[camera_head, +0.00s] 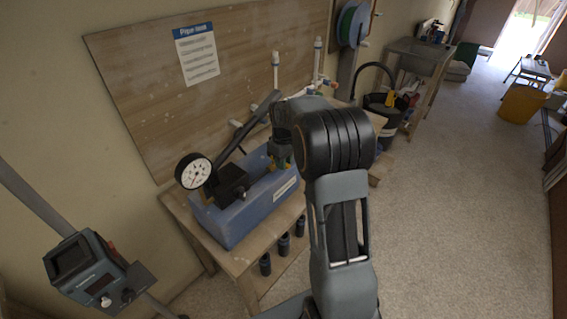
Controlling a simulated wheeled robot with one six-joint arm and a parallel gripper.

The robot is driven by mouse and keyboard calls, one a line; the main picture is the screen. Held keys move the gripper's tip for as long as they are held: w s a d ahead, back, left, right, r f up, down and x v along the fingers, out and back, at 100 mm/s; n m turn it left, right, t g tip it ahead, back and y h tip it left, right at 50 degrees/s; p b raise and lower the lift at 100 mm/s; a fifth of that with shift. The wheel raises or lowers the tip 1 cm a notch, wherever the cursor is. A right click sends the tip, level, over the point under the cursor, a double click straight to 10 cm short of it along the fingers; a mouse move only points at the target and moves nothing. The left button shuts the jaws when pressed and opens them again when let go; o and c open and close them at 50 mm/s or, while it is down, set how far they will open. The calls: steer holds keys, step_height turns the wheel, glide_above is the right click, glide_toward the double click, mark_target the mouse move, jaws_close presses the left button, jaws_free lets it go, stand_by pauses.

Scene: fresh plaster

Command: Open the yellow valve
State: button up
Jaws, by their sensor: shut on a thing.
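A blue trough-shaped pump (238,220) sits on a wooden bench, with a round white dial gauge (194,172) at its left end and a long dark lever slanting up to the right. My gripper (281,164) points down at the pump's right end, behind my arm's large dark joint. Its jaws are shut on a small yellow part, which looks like the yellow valve (287,162). Only bits of yellow show between and beside the fingers, so the valve's turn angle cannot be told.
A wooden back panel (135,75) with a paper sheet stands close behind the bench. White pipes (276,75) rise behind my wrist. Black cylinders (283,245) stand on the lower shelf. An instrument on a pole (85,272) is at lower left. Floor at right is clear.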

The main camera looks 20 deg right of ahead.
steer(key=n, duration=0.2)
steer(key=w+d+n+p, duration=0.1)
steer(key=n, duration=0.1)
steer(key=shift+d+r, duration=0.1)
steer(key=n, duration=0.2)
steer(key=w+d+n, duration=0.1)
steer(key=n, duration=0.1)
steer(key=shift+w+p, duration=0.1)
steer(key=shift+p, duration=0.3)
steer(key=n, duration=0.1)
steer(key=w+n+p, duration=0.1)
steer(key=n, duration=0.1)
steer(key=shift+w, duration=0.15)
steer(key=n, duration=0.2)
steer(key=w+n+p, duration=0.1)
steer(key=n, duration=0.1)
steer(key=shift+w, duration=0.2)
steer(key=shift+d+n, duration=0.1)
steer(key=shift+n, duration=0.5)
